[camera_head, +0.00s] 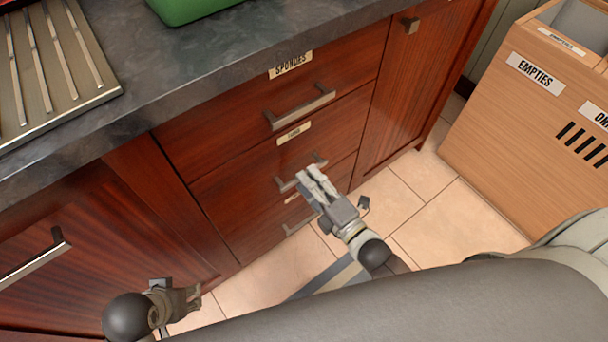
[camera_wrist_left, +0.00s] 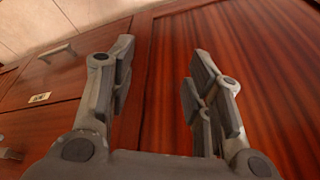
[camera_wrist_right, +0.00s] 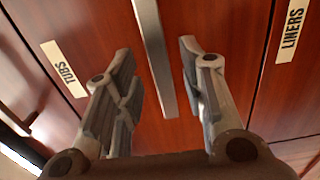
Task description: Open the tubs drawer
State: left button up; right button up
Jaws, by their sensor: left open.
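The tubs drawer (camera_head: 250,185) is the middle drawer of the wooden cabinet and looks shut, flush with its neighbours. Its TUBS label (camera_wrist_right: 64,69) reads clearly in the right wrist view; in the head view it is too small to read. Its grey bar handle (camera_wrist_right: 155,60) runs between the fingers of my right gripper (camera_wrist_right: 157,55). The right gripper is open, one finger on each side of the bar; I cannot tell if either touches. In the head view this gripper (camera_head: 312,172) hides part of the handle. My left gripper (camera_head: 196,298) is open and empty, low before the left cabinet front (camera_wrist_left: 175,60).
The SPONGES drawer (camera_head: 230,125) is above and the drawer with the LINERS label (camera_wrist_right: 292,28) below. A left door handle (camera_head: 40,258) sticks out. A wooden bin unit (camera_head: 510,130) stands right.

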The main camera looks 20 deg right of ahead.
jog(key=shift+x, duration=1.4)
jog(key=shift+c, duration=0.3)
grip_shut()
